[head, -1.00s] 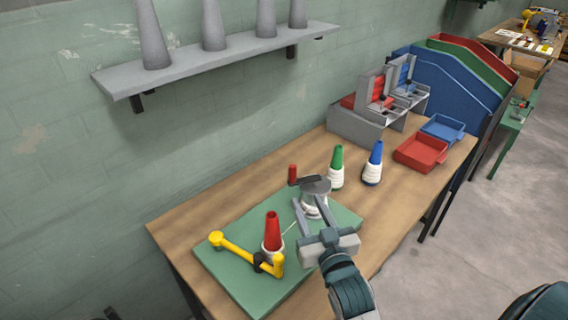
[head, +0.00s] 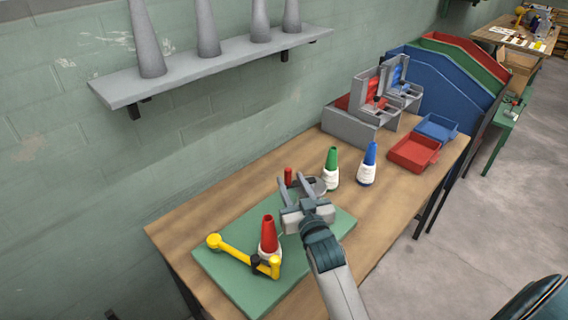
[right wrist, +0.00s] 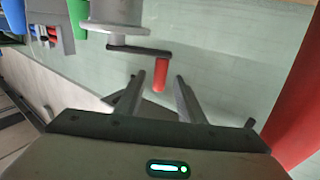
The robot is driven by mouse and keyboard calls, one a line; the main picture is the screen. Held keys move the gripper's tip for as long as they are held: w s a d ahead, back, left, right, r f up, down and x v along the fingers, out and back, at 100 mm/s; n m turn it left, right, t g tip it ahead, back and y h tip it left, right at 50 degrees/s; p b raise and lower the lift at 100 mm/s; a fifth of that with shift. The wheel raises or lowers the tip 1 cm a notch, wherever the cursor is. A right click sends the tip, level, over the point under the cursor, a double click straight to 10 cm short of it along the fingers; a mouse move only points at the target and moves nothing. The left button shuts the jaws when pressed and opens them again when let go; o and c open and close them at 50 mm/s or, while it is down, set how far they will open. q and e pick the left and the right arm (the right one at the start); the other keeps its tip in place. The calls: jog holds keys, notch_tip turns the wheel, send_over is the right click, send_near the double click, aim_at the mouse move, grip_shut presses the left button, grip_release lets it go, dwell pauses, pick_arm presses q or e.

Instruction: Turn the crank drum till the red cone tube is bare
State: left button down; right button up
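The red cone tube (head: 268,228) stands upright on the green board, with white thread around its lower part; its red side fills the right edge of the right wrist view (right wrist: 300,100). The grey crank drum (head: 319,184) is partly hidden behind my right gripper; it also shows in the right wrist view (right wrist: 116,12). Its red crank handle (right wrist: 161,74) sits on a dark arm. My right gripper (head: 291,183) is open, and the handle's end appears between its fingertips, with gaps on both sides. Contact is not visible. My left gripper is out of view.
A yellow arm (head: 238,252) with a dark joint lies beside the red cone on the green board (head: 225,272). Green (head: 332,165) and blue (head: 368,160) cone tubes with white thread stand behind. Red (head: 413,152) and blue (head: 437,127) trays are farther right. The wooden table's front right is bare.

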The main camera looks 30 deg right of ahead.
jog(key=w+d+p, duration=0.1)
jog(key=w, duration=0.6)
jog(key=shift+w+d+p, duration=0.15)
jog(key=shift+w+p, duration=0.05)
jog(key=shift+p, duration=0.1)
jog(key=shift+c, duration=0.3)
grip_shut()
